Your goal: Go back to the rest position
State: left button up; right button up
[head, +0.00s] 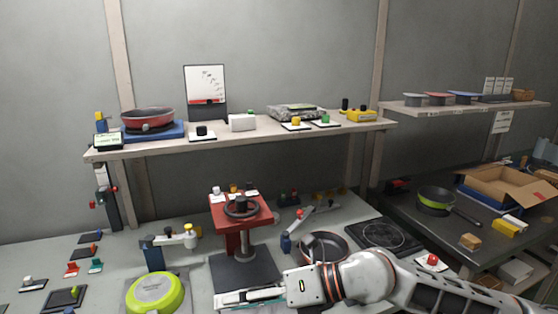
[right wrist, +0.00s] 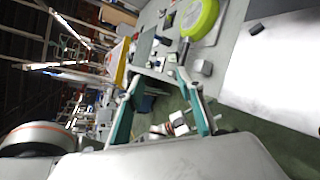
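My right arm comes in from the right in the head view and lies low over the front of the workbench (head: 215,262). Its gripper (head: 222,299) points left, in front of the red press (head: 243,217). In the right wrist view the two teal fingers of this gripper (right wrist: 158,78) stand apart with nothing held between them. A lime green pan (head: 155,293) lies bottom up to the left of the gripper, clear of it; it also shows in the right wrist view (right wrist: 199,18). My left gripper is not in view.
A dark frying pan (head: 325,246) and a black hob (head: 384,235) are behind my right forearm. A shelf (head: 230,138) with a red pan (head: 147,119) runs above. A dark side table (head: 400,215) at right bears a green-banded pan (head: 436,198) and an open cardboard box (head: 512,187).

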notch_tip(320, 180, up, 8)
jog(key=s+a+r+m+t+y, duration=0.1)
jog(key=s+a+m+t+y, duration=0.15)
jog(key=y, duration=0.25)
jog(key=w+d+r+m+t, duration=0.55)
jog(key=d+m+t, duration=0.25)
jog(key=m+t, duration=0.3)
jog(key=w+d+f+m+t+h, duration=0.2)
jog(key=d+f+m+h, duration=0.5)
jog(key=d+m+h, duration=0.3)
jog(key=w+d+f+m+t+h, duration=0.2)
jog(key=d+f+m+h, duration=0.6)
jog(key=d, duration=0.4)
jog(key=s+d+f+m+g+h, duration=0.25)
jog(key=s+d+f+g, duration=0.35)
jog(key=s+d+f, duration=0.3)
jog(key=s+d+f+m+g+h, duration=0.1)
jog(key=s+d+f+g+h, duration=0.3)
jog(key=s+d+f, duration=0.6)
jog(key=a+f+m+t+y, duration=0.2)
jog(key=a+f+y, duration=0.6)
jog(key=a+f, duration=0.7)
jog(key=a+m, duration=0.1)
jog(key=a, duration=0.2)
jog(key=shift+a+f, duration=0.3)
